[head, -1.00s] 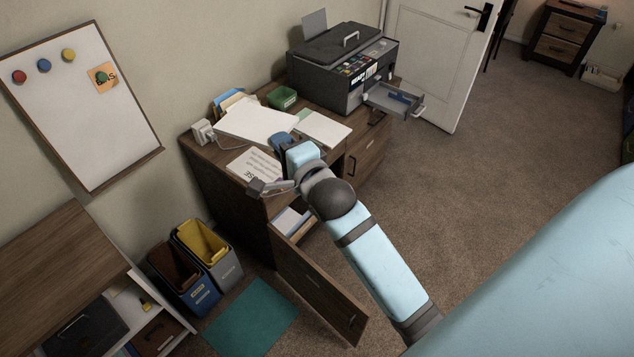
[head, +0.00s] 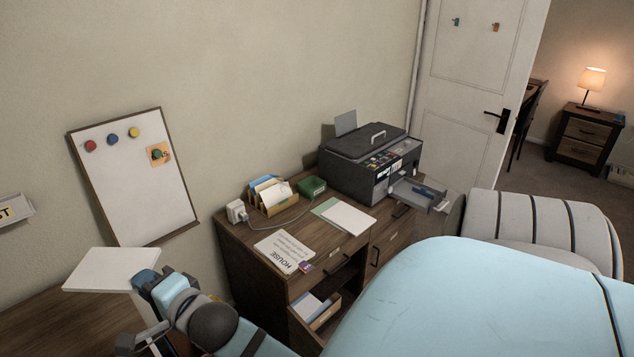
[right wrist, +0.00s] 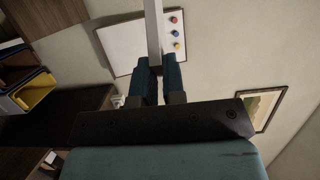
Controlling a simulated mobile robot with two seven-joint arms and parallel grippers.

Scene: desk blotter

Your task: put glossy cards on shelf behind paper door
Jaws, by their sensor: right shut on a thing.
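My right gripper (head: 147,279) is shut on a flat white slab (head: 100,271), at the lower left of the head view. The slab is held over or near a wooden top; the gap is unclear. In the right wrist view the blue fingers (right wrist: 160,72) pinch the slab (right wrist: 153,25), seen edge-on as a pale strip. I cannot read a label on it, so I cannot tell whether it is the glossy cards. Below the desk top, a compartment (head: 322,313) holds pale sheets. The paper door is not clearly visible. My left gripper is not in view.
The desk (head: 250,275) carries a HOUSE sheet (head: 283,250), a file holder (head: 270,193), a green tray (head: 312,187), a white stack (head: 349,218) and a printer (head: 370,160) with its tray out. A whiteboard (head: 140,190) is on the wall. The wooden top (head: 50,325) looks clear.

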